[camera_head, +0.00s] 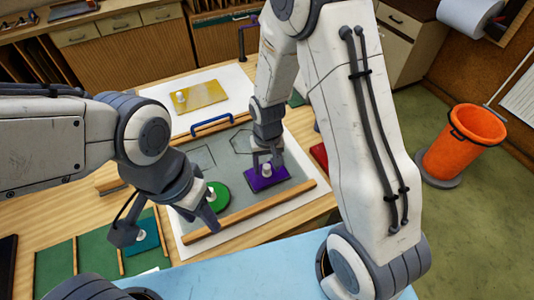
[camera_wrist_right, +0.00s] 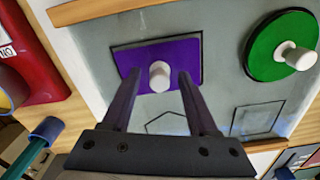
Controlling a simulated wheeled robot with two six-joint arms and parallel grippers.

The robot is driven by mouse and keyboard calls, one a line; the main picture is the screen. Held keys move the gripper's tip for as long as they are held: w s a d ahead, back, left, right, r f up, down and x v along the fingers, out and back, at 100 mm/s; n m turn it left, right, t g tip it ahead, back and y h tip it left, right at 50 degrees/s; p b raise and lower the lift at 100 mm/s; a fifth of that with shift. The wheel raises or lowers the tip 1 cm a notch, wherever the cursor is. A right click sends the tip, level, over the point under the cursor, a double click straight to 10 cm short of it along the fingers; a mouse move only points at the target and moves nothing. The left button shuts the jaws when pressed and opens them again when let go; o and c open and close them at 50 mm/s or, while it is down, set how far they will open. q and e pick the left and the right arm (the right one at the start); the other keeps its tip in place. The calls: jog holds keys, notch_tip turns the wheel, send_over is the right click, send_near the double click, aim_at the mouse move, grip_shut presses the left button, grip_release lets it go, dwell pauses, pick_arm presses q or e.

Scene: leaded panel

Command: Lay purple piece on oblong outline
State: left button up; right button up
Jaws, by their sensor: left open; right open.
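The purple piece (camera_head: 264,181) is a flat oblong with a white knob, lying on the grey panel (camera_head: 222,170). The piece looks slightly turned against that line. My right gripper (camera_head: 266,163) is open, with its fingers on either side of the knob; whether they touch it I cannot tell. It also shows in the right wrist view (camera_wrist_right: 157,76). My left gripper (camera_head: 163,222) is open and empty, left of the panel.
A green disc (camera_head: 217,201) with a white knob lies beside the purple piece. Empty outlines show on the panel. Wooden strips (camera_head: 250,209) and a blue handle (camera_head: 211,124) edge it. A yellow piece (camera_head: 204,95) lies behind; a teal piece (camera_head: 146,231) is at front left.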

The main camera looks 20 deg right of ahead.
aim_at(267, 168)
notch_tip(267, 168, up, 11)
jog(key=b, duration=0.2)
jog(key=s+a+r+n, duration=0.3)
jog(key=s+a+n, duration=0.1)
jog(key=s, duration=0.6)
jog(key=s+a+r+n+y, duration=0.1)
jog(key=s+a+r+n, duration=0.2)
jog(key=s, duration=0.7)
jog(key=shift+a+n, duration=0.35)
jog(key=shift+n, duration=0.25)
jog(key=shift+w, duration=0.1)
